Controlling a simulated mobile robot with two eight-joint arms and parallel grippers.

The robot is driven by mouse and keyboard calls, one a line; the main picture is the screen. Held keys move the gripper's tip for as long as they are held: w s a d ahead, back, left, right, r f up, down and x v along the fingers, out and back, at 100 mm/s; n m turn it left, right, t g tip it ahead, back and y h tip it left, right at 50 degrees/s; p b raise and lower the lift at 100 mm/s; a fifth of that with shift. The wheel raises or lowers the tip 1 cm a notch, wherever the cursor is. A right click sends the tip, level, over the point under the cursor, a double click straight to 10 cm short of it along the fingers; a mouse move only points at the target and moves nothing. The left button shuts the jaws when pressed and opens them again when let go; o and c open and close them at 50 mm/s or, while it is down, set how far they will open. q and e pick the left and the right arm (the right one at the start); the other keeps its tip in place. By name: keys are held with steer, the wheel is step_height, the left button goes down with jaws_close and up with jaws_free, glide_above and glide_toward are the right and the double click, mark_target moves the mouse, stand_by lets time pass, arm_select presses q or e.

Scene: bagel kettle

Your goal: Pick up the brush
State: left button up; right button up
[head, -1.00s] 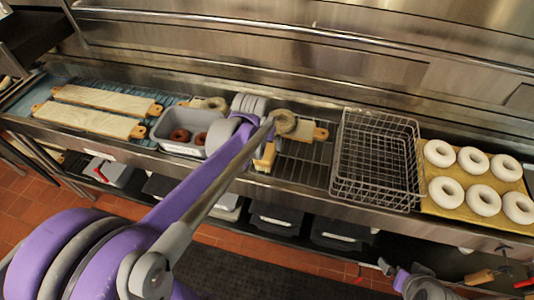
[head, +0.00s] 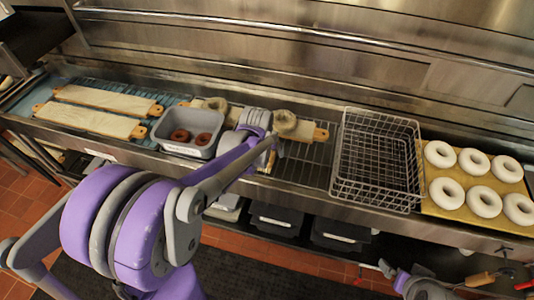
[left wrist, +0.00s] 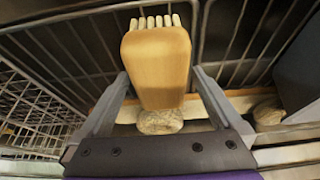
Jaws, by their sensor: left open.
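The brush (left wrist: 155,58) shows in the left wrist view as a tan wooden block with a row of pale bristles along its top edge. My left gripper (left wrist: 158,74) is open, with one finger on each side of the block. A gap shows beside the right finger; I cannot tell whether the left one touches. In the head view a small part of the brush (head: 269,161) shows by the rack, mostly hidden by my left arm.
A wire basket (head: 340,180) stands right of the brush, with a board (head: 432,205) of white dough rings beyond. A grey bin (head: 170,145) with brown rings stands left. Boards with bagels lie behind the brush. Long boards (head: 90,120) lie far left.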

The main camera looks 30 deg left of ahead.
arm_select(q)
steer(key=shift+f, duration=0.2)
stand_by(0.3)
steer(key=c, duration=1.4)
